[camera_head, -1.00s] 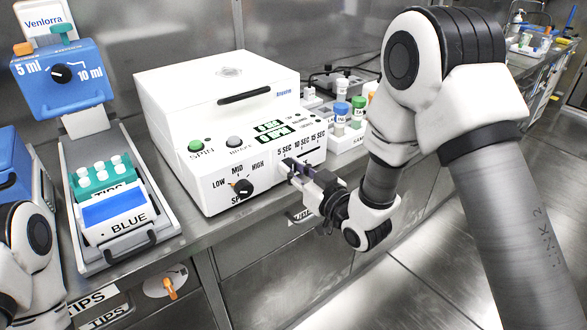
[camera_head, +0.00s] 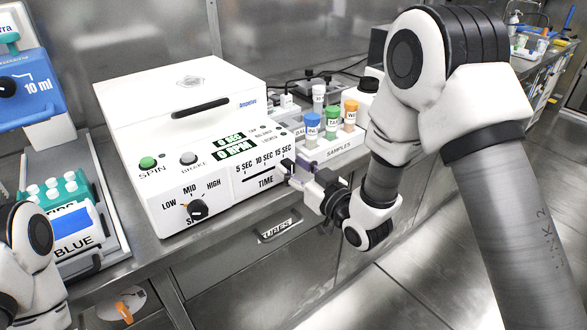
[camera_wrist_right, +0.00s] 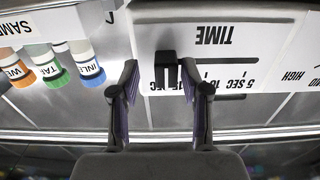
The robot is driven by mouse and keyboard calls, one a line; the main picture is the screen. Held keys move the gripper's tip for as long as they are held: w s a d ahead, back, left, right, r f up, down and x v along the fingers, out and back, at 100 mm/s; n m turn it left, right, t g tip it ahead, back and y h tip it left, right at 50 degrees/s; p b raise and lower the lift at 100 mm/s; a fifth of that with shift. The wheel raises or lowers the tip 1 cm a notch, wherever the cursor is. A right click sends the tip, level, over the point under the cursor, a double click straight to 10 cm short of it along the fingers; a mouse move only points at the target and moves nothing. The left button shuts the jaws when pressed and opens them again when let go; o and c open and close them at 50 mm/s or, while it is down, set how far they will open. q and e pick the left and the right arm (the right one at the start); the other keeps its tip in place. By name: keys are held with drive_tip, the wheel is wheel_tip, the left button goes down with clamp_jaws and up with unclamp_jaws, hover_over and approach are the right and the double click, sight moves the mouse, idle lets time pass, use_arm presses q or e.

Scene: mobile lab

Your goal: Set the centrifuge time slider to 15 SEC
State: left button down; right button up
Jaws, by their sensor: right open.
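The white centrifuge (camera_head: 170,130) stands on the bench in the head view. Its TIME scale (camera_head: 265,170) reads 5 SEC, 10 SEC and 15 SEC from left to right. In the wrist view the scale appears upside down. The black slider knob (camera_wrist_right: 166,70) is at the 15 SEC end there, and the 15 SEC label is partly covered. My right gripper (camera_head: 288,170) is open at that end of the scale. Its fingers (camera_wrist_right: 158,80) straddle the knob; the right-hand finger is very near or touching it. My left gripper is out of view.
A sample rack (camera_head: 338,152) with capped tubes stands just right of the centrifuge, near my right gripper. The speed knob (camera_head: 198,209) and the SPIN button (camera_head: 148,163) are left on the panel. A blue tip box (camera_head: 70,225) is further left.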

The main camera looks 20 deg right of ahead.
drive_tip(key=shift+s, duration=0.1)
drive_tip(key=v, duration=0.7)
drive_tip(key=shift+s, duration=0.15)
drive_tip(key=shift+d, duration=0.1)
